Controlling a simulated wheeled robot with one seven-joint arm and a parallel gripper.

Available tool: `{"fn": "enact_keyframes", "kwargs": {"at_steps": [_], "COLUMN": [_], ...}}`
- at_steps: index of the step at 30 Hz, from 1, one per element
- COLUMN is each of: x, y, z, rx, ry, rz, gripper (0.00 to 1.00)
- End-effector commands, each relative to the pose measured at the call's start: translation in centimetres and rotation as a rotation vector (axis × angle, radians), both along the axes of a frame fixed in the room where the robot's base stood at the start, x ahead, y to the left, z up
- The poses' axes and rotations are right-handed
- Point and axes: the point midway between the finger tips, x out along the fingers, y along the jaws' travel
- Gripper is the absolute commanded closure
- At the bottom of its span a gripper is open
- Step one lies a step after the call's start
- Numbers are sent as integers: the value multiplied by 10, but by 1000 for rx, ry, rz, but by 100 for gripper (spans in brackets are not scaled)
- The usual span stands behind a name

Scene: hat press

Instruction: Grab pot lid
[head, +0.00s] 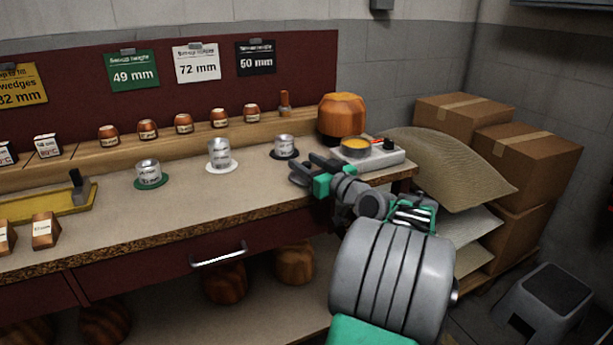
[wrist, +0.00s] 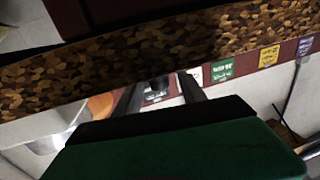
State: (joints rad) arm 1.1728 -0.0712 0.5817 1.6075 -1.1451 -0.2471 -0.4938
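A small round pot (head: 355,147) with an amber-yellow top stands on a pale hot plate (head: 388,160) at the right end of the bench. My gripper (head: 300,170) is over the front of the bench, left of and nearer than the hot plate, pointing left. In the wrist view, my gripper's fingers (wrist: 161,85) are apart with nothing held. A metal cup (head: 284,147) on a black disc lies beyond the fingers; it also shows in the wrist view (wrist: 155,92).
An orange hat block (head: 342,115) stands behind the pot. Two more metal cups (head: 219,154) (head: 148,174) stand on discs to the left. Small wooden blocks (head: 183,123) line the back ledge. The bench's front middle is clear.

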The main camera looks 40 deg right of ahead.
Motion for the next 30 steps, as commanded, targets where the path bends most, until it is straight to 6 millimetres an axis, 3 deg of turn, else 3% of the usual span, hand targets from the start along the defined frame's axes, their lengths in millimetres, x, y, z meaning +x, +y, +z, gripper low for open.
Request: {"fn": "enact_keyframes", "kwargs": {"at_steps": [17,30], "x": [0,0], "y": [0,1], "z": [0,1], "rx": [0,0], "ry": [1,0], "rz": [1,1], "gripper": [100,100]}}
